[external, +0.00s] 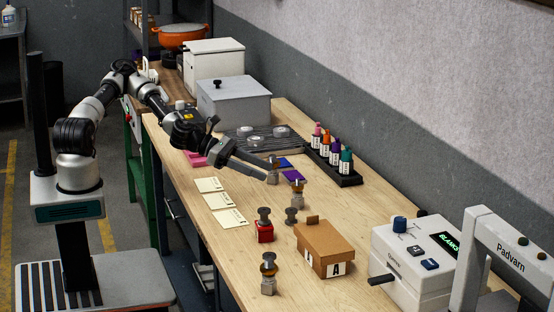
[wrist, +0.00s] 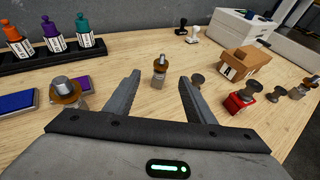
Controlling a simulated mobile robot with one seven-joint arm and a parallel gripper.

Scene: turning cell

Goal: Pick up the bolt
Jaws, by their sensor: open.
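Several bolt-like pieces stand on the bench, and I cannot tell which one the task calls the bolt. One upright piece with a hex base, brass collar and narrow tip (wrist: 160,72) stands beyond my fingertips, between them in the wrist view; it also shows in the external view (external: 298,188). A similar piece with a thicker grey top (wrist: 66,92) stands just left of my left finger. My gripper (wrist: 158,84) is open and empty, low over the bench; in the external view it (external: 264,172) points right. Another collared piece (external: 268,275) stands near the front.
A red block with a dark spool (external: 264,232), a loose dark spool (external: 291,215) and a cardboard box (external: 326,245) stand to the right. A marker rack (external: 343,176) and ink pads (external: 292,175) lie toward the wall. Paper cards (external: 216,202) lie near the bench edge.

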